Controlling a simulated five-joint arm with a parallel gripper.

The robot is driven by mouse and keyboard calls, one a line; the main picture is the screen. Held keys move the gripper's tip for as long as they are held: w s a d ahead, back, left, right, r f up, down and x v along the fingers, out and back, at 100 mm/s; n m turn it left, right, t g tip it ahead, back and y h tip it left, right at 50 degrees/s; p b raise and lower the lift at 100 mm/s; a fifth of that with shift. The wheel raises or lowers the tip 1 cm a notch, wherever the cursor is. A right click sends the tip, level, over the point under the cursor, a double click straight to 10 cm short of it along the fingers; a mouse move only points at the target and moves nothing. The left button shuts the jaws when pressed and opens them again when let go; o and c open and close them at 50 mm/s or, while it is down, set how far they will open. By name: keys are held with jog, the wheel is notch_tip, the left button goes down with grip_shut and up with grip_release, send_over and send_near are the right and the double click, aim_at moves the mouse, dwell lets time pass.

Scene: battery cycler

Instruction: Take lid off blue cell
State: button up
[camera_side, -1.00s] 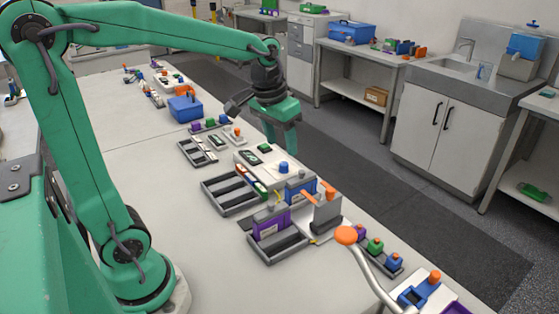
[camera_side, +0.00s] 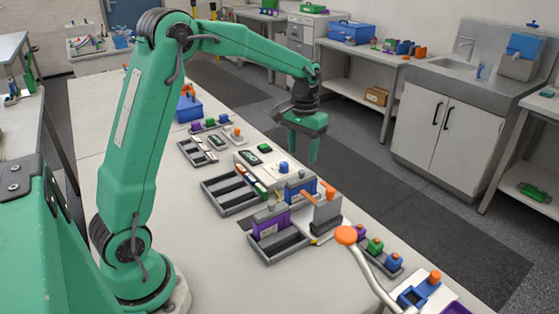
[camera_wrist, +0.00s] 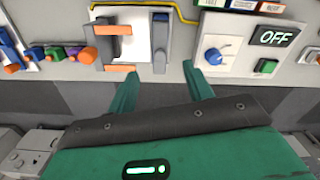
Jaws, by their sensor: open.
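The blue cell (camera_side: 297,192) stands upright near the middle of the bench with a grey lid (camera_side: 300,182) on top. It sits between the white cycler unit and an orange-handled part. In the wrist view a narrow blue-and-grey block (camera_wrist: 160,42), apparently this cell, lies above the gap between my fingers. My gripper (camera_side: 303,150) points down near the bench's far edge, beyond the cycler and apart from the cell. Its two fingers (camera_wrist: 160,70) are spread, with nothing between them.
The cycler (camera_side: 262,165) has a blue knob and a display reading OFF (camera_wrist: 273,37). A purple cell (camera_side: 270,224) stands in a dark tray. An orange lever (camera_side: 309,198) and upright grey plate (camera_side: 328,211) are close to the blue cell. Several coloured blocks (camera_side: 376,246) line the near right.

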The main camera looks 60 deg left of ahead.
aim_at(301, 171)
jog(key=shift+f, duration=3.9)
jog(key=c, duration=1.1)
